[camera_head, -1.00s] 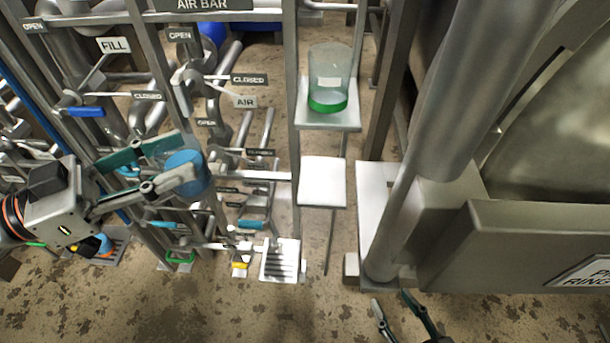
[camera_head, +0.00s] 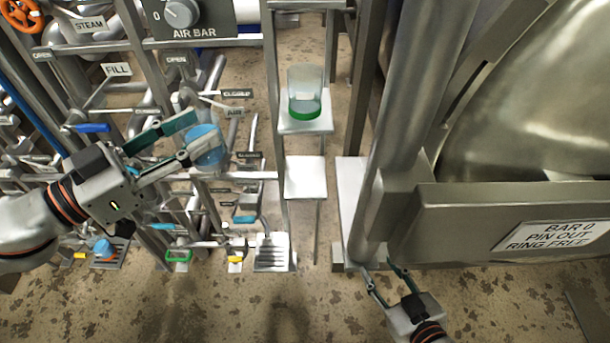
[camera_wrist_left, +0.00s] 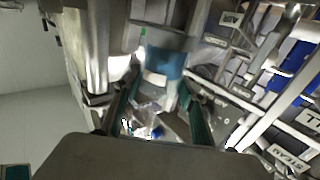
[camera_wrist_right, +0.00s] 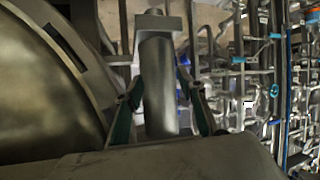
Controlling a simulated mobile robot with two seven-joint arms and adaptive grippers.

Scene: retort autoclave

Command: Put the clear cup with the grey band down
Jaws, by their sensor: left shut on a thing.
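My left gripper (camera_head: 195,138) is shut on a clear cup (camera_head: 207,148) that looks blue in the head view, in front of the pipe rack. In the left wrist view the cup (camera_wrist_left: 165,62) sits between the fingers, with a blue part, a pale label and a greyish band at its upper end in the picture. Another clear cup (camera_head: 305,88), with a green band at its base, stands upright on the upper shelf plate (camera_head: 318,127). The lower shelf plate (camera_head: 305,178) is bare. My right gripper (camera_head: 378,268) is open and empty.
Pipes, valve handles and signs crowd the rack around my left gripper. A shelf post (camera_head: 276,110) stands between the held cup and the shelf plates. A thick metal column (camera_head: 405,110) and the large vessel (camera_head: 540,110) are at the right. A slatted plate (camera_head: 272,252) sits low.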

